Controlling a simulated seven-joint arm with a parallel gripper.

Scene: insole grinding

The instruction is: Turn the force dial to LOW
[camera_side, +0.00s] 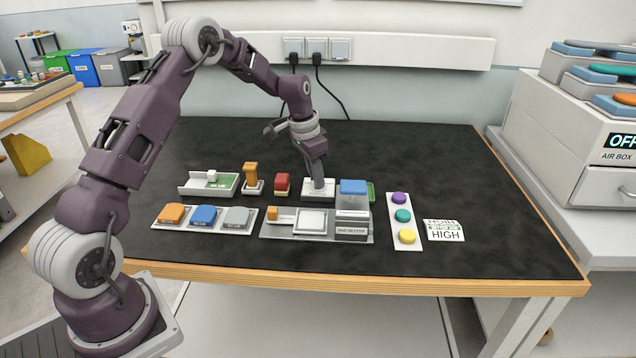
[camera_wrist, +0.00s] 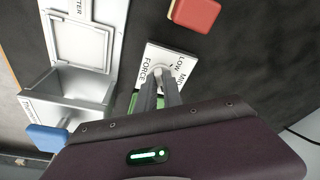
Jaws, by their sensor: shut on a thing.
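The force dial's white plate (camera_side: 308,189) lies on the black table mat, behind the white tray unit. In the wrist view the plate (camera_wrist: 151,57) shows the words FORCE, LOW and MID. My gripper (camera_side: 318,181) points down onto the dial from above. In the wrist view its fingers (camera_wrist: 160,80) are closed around the small grey knob (camera_wrist: 158,71) at the plate's middle. The fingers hide part of the plate, and I cannot tell which mark the knob points to.
A red block (camera_side: 282,184) stands just left of the dial. A blue-topped box (camera_side: 353,192) stands close on the right. Coloured buttons (camera_side: 403,216) and a card reading HIGH (camera_side: 445,231) lie farther right. The mat behind the dial is clear.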

